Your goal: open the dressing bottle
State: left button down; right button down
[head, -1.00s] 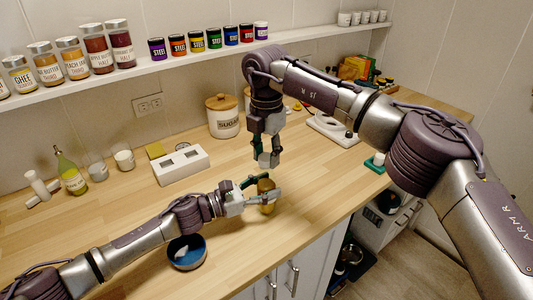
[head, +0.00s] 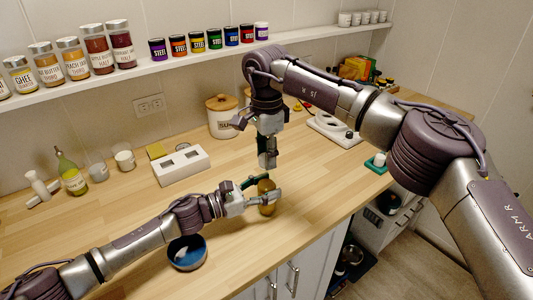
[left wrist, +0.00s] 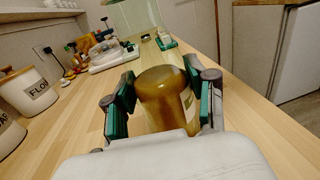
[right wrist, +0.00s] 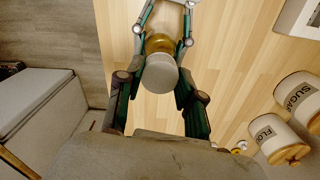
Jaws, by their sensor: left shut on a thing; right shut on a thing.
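The dressing bottle, an amber jar-like body (head: 267,199) with a pale label, stands upright near the counter's front edge. My left gripper (head: 262,194) is shut around its body from the left; the left wrist view shows the amber body (left wrist: 165,98) between the green finger pads, with no cap on its top. My right gripper (head: 267,160) points straight down above it. In the right wrist view, its fingers are shut on a round grey-white cap (right wrist: 160,74), with the amber body behind. In the head view, a small gap separates the right fingertips from the bottle; the fingers mostly hide the cap.
A blue bowl (head: 187,253) sits under my left forearm. The counter (head: 335,185) right of the bottle is clear.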

pick_arm(q)
jog(key=shift+f, duration=0.2)
pick_arm(e)
jog(key=n, duration=1.1)
jog(key=shift+r, duration=0.2)
jog(key=shift+r, duration=0.95)
jog(key=shift+r, duration=2)
pick_arm(q)
jog(key=shift+c, duration=1.5)
grip_release()
jog(key=shift+r, duration=0.1)
